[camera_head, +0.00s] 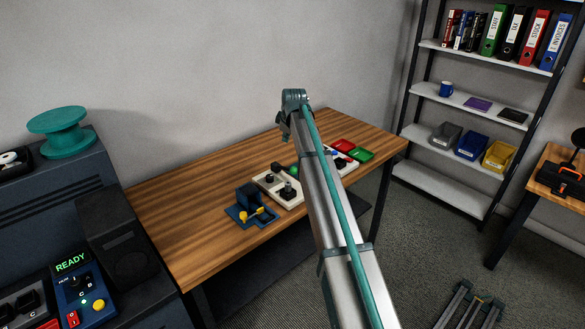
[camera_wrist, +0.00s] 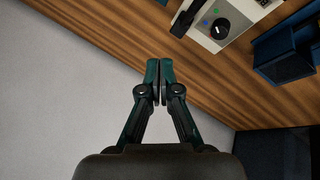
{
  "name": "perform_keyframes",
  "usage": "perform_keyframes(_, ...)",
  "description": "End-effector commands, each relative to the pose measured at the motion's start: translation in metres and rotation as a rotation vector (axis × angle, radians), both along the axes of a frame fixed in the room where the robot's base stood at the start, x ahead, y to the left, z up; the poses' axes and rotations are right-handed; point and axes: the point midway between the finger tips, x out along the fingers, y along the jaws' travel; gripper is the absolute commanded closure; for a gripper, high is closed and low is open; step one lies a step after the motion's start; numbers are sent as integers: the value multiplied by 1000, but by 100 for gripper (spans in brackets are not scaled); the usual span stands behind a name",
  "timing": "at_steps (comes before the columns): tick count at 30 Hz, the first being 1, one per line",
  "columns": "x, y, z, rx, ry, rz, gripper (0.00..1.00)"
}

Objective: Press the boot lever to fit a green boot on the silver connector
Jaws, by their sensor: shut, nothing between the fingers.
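My gripper (camera_wrist: 159,82) is shut and empty in the wrist view, its fingertips together over the wooden table's wall-side edge. In the head view my gripper (camera_head: 283,128) is small, above the back of the table. A cream station (camera_wrist: 235,17) with a black dial, coloured dots and a black lever-like part (camera_wrist: 184,22) lies beyond the fingertips, apart from them. In the head view the cream unit (camera_head: 265,182) stands mid-table, with a green round part (camera_head: 294,169) beside it. I cannot make out the silver connector or a boot on it.
A blue fixture (camera_head: 243,213) with yellow parts (camera_head: 262,212) stands left of the cream unit. My arm hides part of the table (camera_head: 190,235). The table's left part is clear.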

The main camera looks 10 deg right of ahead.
Motion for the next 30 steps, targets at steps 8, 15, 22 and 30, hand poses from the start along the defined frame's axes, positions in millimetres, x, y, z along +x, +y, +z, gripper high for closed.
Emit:
perform_keyframes(8, -5, -3, -18, 0, 0, 0, 100)
perform_keyframes(15, -13, -7, -46, 0, 1, 0, 100)
perform_keyframes(22, -19, -11, -72, 0, 0, 0, 100)
perform_keyframes(30, -22, -14, -83, 0, 0, 0, 100)
